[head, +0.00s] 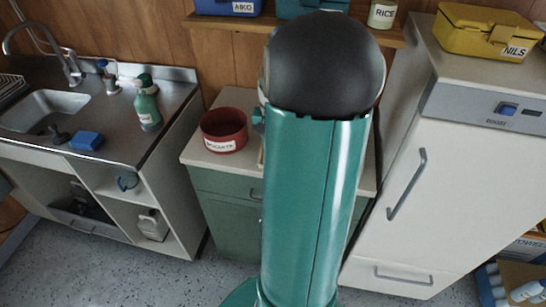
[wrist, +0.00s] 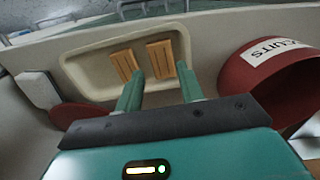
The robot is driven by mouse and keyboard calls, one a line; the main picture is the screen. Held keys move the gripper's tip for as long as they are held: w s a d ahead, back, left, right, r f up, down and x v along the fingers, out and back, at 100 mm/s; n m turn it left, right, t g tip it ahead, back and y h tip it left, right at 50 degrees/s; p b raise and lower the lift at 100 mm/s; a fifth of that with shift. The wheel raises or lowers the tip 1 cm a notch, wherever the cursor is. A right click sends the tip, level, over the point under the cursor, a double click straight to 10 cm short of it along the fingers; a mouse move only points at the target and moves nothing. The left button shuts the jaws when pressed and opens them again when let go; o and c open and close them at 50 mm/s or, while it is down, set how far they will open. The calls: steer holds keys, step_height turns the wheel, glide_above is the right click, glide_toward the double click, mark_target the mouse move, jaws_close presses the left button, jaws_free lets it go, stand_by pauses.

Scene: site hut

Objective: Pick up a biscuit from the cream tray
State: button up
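In the wrist view the cream tray (wrist: 88,75) lies on the counter and holds two tan rectangular biscuits, a left biscuit (wrist: 123,64) and a right biscuit (wrist: 161,58). My gripper (wrist: 158,74) is open, its two green fingers apart with nothing between them. Its fingertips appear over the near side of the biscuits; I cannot tell whether they touch. In the head view my arm hides the gripper, the biscuits and nearly all of the tray.
A red round tin (head: 223,131) with a biscuits label stands on the counter; in the wrist view the tin (wrist: 240,85) is right of the tray. A white block (wrist: 38,89) and a dark red object (wrist: 72,114) lie left. A fridge (head: 415,165) stands right of the counter.

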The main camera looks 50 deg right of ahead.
steer(key=f, duration=0.5)
steer(key=shift+w+d+f, duration=0.1)
steer(key=shift+w, duration=0.1)
steer(key=c, duration=0.6)
